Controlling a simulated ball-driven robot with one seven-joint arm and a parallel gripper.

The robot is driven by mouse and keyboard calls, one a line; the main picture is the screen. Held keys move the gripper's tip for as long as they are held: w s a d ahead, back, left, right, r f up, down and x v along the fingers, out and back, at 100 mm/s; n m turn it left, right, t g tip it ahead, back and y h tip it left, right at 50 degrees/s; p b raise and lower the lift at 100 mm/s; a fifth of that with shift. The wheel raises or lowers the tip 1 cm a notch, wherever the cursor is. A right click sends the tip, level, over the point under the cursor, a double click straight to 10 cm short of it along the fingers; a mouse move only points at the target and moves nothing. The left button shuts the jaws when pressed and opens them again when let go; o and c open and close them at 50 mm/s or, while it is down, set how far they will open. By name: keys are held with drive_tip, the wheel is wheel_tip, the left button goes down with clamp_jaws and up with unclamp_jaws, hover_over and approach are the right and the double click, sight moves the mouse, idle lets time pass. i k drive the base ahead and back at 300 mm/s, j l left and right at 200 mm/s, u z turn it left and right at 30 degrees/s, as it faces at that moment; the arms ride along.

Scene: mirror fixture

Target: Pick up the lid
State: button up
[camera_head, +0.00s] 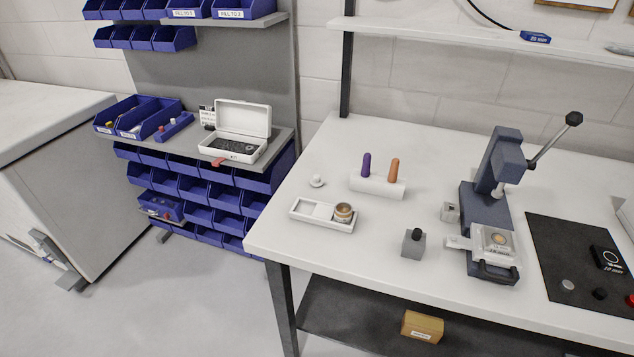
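A small round white piece with a raised knob (317,181) lies on the white workbench (300,245), left of the white stand; it looks like a loose lid, but it is too small to be sure. A white case (243,117) on the grey shelf at left stands open, with its hinged lid tilted up at the back and dark contents inside. A white tray (311,213) on the bench holds a round, brass-coloured item (344,212) at its right end. I cannot make out my gripper in this view.
A white stand (369,184) holds purple and orange handles. A grey block with a black knob (413,244) and a dark lever press (490,200) stand farther right, beside a black mat (560,250). Blue bins (205,188) fill the rack at left. The bench's front-left area is clear.

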sight(316, 181)
drive_tip(key=i+j+u, duration=0.15)
drive_tip(key=i+j, duration=0.35)
drive_tip(key=j, duration=0.3)
drive_tip(key=i+j+u, duration=0.15)
drive_tip(key=i+j, duration=0.35)
drive_tip(key=j, duration=0.25)
drive_tip(key=i+j+u, duration=0.15)
drive_tip(key=i+j, duration=0.45)
drive_tip(key=j, duration=0.1)
